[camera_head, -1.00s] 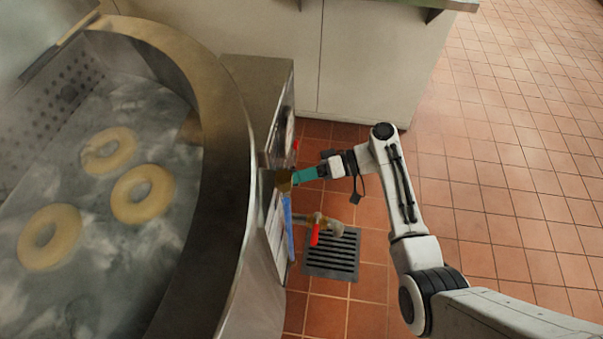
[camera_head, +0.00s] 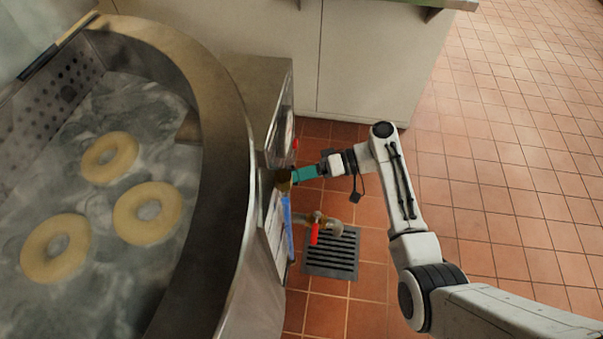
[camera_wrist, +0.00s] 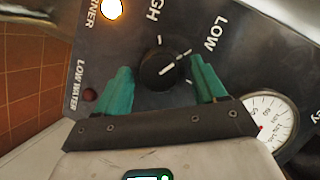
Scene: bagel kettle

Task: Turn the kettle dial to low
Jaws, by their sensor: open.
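The kettle dial (camera_wrist: 160,68) is a black round knob with a white pointer line, on a dark control panel (camera_wrist: 190,22) in the wrist view. The word LOW (camera_wrist: 215,33) is printed to its upper right and the end of HIGH above it. The pointer line slants toward the upper right. My gripper (camera_wrist: 158,75) is open, its two teal fingers on either side of the dial; I cannot tell whether they touch it. In the head view, my gripper (camera_head: 292,176) is at the side of the kettle (camera_head: 225,150); the dial is hidden there.
A lit lamp (camera_wrist: 111,9), a dark red low-water lamp (camera_wrist: 89,95) and a round gauge (camera_wrist: 270,120) are on the panel. A red-handled valve (camera_head: 315,232) sticks out below my gripper, above a floor drain (camera_head: 332,254). Several bagels (camera_head: 147,213) float in the kettle. Open tiled floor lies right.

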